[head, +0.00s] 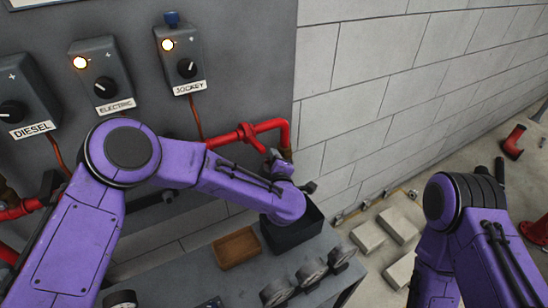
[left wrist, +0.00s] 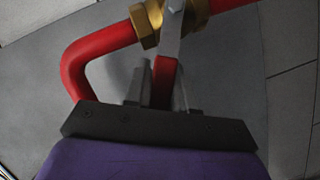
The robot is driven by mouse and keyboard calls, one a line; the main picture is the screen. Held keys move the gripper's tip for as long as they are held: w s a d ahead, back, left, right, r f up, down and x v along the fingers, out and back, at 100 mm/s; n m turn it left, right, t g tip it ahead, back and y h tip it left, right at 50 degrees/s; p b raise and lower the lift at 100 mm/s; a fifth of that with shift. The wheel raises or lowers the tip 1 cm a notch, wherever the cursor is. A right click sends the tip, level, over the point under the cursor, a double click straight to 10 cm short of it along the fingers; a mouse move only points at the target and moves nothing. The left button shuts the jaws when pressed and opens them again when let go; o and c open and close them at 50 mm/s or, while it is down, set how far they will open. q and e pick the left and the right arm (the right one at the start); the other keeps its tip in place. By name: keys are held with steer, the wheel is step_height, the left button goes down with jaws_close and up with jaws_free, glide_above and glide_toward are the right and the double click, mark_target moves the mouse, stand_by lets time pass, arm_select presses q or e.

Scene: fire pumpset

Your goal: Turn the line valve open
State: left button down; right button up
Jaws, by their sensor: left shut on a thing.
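The line valve shows in the left wrist view as a brass body (left wrist: 147,24) on a red pipe (left wrist: 105,42). Its grey metal lever (left wrist: 172,35) ends in a red grip (left wrist: 163,80) and lies crosswise to the pipe. My left gripper (left wrist: 161,88) is shut on the red grip, with a finger on each side. In the head view my left forearm and wrist reach the red pipe (head: 270,124) by its bend, and the fingers and most of the valve are hidden there. My right arm shows at the right, its gripper out of view.
Control boxes labelled DIESEL (head: 25,95), ELECTRIC (head: 100,75) and JOCKEY (head: 178,58) hang on the grey panel. A wooden tray (head: 237,248), a black bin (head: 290,236) and gauges (head: 310,272) are on the bench below. Pale blocks (head: 398,225) lie on the floor at right.

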arm_select(q)
steer(key=shift+w+d+r+m+p, duration=0.1)
steer(key=shift+d+r+m+p, duration=0.05)
steer(key=shift+r+m+p, duration=0.25)
steer(key=shift+g, duration=0.3)
steer(key=c, duration=1)
jaws_free()
steer(key=shift+d, duration=0.1)
steer(key=b+v, duration=0.3)
steer(key=v, duration=0.7)
steer(key=shift+s+d+f, duration=0.1)
steer(key=shift+s, duration=0.2)
